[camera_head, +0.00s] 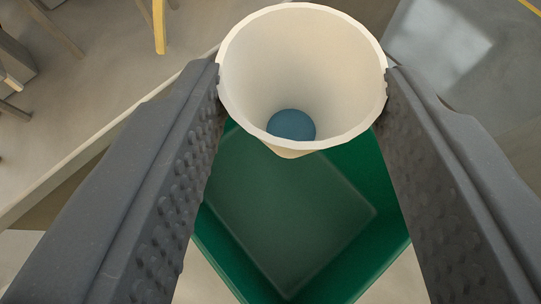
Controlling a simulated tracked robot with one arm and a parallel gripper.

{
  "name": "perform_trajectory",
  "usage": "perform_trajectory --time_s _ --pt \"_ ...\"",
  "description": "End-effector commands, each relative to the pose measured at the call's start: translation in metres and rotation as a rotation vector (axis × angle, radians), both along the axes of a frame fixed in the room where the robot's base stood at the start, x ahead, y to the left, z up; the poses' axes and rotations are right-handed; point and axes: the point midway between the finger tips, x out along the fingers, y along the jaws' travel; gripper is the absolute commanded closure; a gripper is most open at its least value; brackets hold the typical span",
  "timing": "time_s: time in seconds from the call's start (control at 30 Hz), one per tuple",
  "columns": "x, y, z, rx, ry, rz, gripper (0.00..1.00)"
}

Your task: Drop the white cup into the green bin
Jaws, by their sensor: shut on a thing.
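The white cup (255,75) is between the two dark grey fingers of my gripper (303,85), near their tips. The fingers press on its left and right sides. I look down into its open mouth and see a blue round patch at its bottom. The green bin (362,258) lies below the cup and the fingers. Its floor shows between the fingers and looks empty there. The fingers and the cup hide the bin's left, right and far parts. The cup is above the bin and overlaps its far part in the picture.
A pale ledge or board edge (95,147) runs diagonally at the left. A yellow leg-like post (159,27) and grey furniture parts (15,65) stand on the grey floor at the upper left. A bright patch of light lies on the floor at the upper right.

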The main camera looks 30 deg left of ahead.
Motion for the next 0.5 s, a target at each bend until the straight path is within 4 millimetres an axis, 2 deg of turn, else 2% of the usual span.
perform_trajectory --time_s 0.2,0.5 --pt "0.003 -0.013 -0.020 0.000 0.000 -0.021 0.82" --pt "0.003 -0.015 -0.051 -0.001 0.002 -0.025 0.82"
